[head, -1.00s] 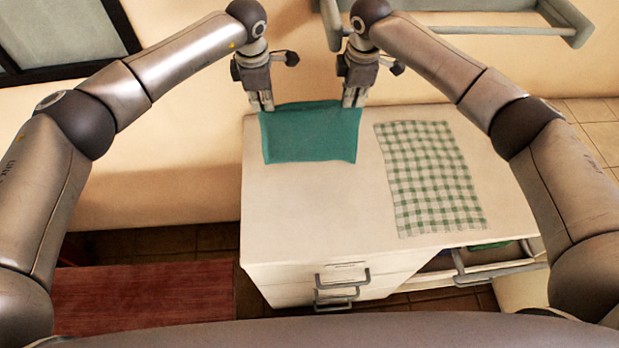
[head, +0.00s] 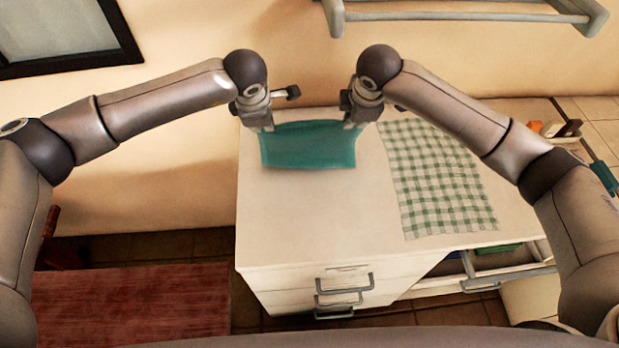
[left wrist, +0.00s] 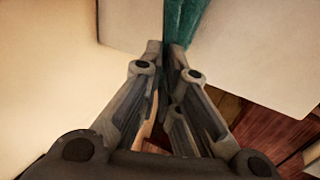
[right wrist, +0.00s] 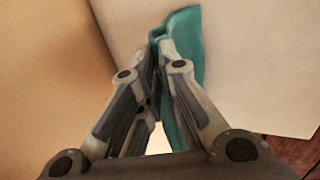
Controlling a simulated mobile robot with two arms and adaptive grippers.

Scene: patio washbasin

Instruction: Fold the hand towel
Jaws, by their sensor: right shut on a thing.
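The teal hand towel (head: 305,150) is at the back left of the white cabinet top (head: 300,210). Both grippers have its far edge, one near each corner. My left gripper (head: 267,127) is shut on the far left corner; in the left wrist view the towel (left wrist: 184,22) shows at its fingertips. My right gripper (head: 353,123) is shut on the far right corner; in the right wrist view the towel (right wrist: 187,60) runs from the fingertips along one finger. The held edge looks raised, with slight curves between the grippers. The fingertips partly hide the corners.
A green-and-white checked cloth (head: 437,185) lies flat on the cabinet top, right of the towel. A wall rail (head: 460,16) is above the back. A red wooden surface (head: 130,300) is at the lower left. An open compartment (head: 490,262) shows at the lower right.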

